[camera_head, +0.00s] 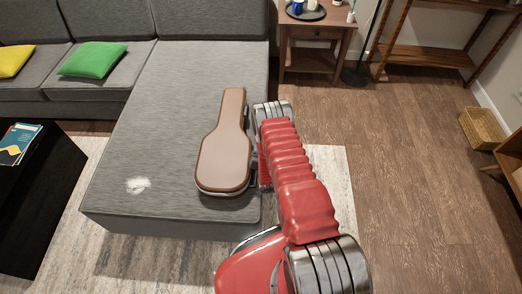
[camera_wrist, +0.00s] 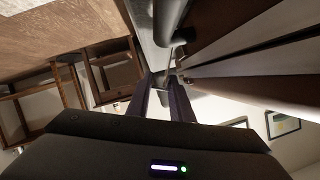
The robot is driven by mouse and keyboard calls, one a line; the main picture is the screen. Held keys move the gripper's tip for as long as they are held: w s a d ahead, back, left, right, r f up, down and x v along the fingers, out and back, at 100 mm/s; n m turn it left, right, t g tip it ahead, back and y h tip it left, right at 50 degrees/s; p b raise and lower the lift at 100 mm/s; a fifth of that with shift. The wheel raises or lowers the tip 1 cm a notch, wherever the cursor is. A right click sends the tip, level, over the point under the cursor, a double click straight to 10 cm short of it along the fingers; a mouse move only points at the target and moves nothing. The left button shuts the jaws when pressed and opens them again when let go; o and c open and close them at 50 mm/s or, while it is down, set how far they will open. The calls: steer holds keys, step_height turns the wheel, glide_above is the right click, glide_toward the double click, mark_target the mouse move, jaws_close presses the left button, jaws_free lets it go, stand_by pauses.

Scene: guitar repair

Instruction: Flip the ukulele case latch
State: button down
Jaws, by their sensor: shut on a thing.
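The brown ukulele case (camera_head: 225,157) lies closed on the grey sofa's chaise, narrow end away from me. Its right side carries dark fittings, partly covered by my red arm. In the wrist view the case's side (camera_wrist: 235,42) fills the upper right. My gripper (camera_wrist: 163,84) has its two dark fingers close together beside that side, shut on a small metal part, which appears to be the case latch (camera_wrist: 164,74). The latch's exact angle is hard to make out. In the head view my fingers are hidden behind the arm.
The sofa chaise (camera_head: 125,160) ends just right of the case. A side table (camera_head: 315,35) with a tray stands at the back, a wicker basket (camera_head: 482,128) at the right. The wooden floor (camera_head: 410,180) to the right is largely clear.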

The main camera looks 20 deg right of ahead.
steer(key=c, duration=1.7)
jaws_free()
steer(key=shift+c, duration=0.2)
steer(key=v, duration=1.3)
steer(key=shift+s+a, duration=0.15)
steer(key=shift+s, duration=0.15)
steer(key=shift+r, duration=0.1)
